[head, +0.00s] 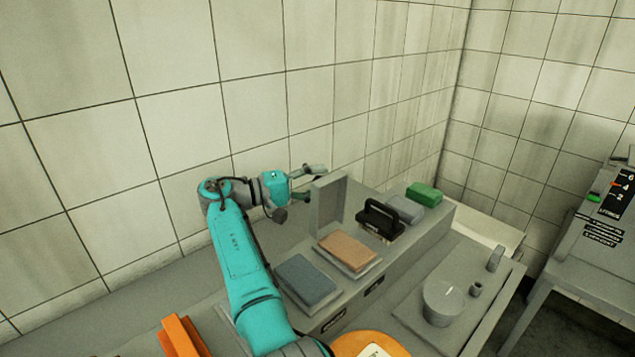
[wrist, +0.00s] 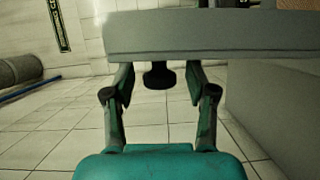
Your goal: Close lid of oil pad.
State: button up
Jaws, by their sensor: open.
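The oil pad is likely the tan pad (head: 347,250) in a shallow grey tray on the raised bench in the head view. Its grey lid (head: 328,203) stands open, upright at the pad's back left. My gripper (head: 314,182) is open behind the lid, at about its upper part, with the lid partly hiding it. In the wrist view a grey slab, likely the lid (wrist: 210,32), crosses the top. A dark knob (wrist: 158,76) under it shows between the spread fingers of my gripper (wrist: 159,72). Whether a finger touches the lid I cannot tell.
A blue-grey pad (head: 306,279) lies at the near left of the tan pad. A black-handled tool (head: 380,218), a grey block (head: 406,208) and a green block (head: 424,194) stand farther right. A round lidded pot (head: 443,302) is on the lower surface. A tiled wall rises behind.

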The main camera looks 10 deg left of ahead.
jog(key=shift+w+d, duration=0.1)
jog(key=shift+d, duration=0.1)
grip_shut()
jog(key=shift+d, duration=0.1)
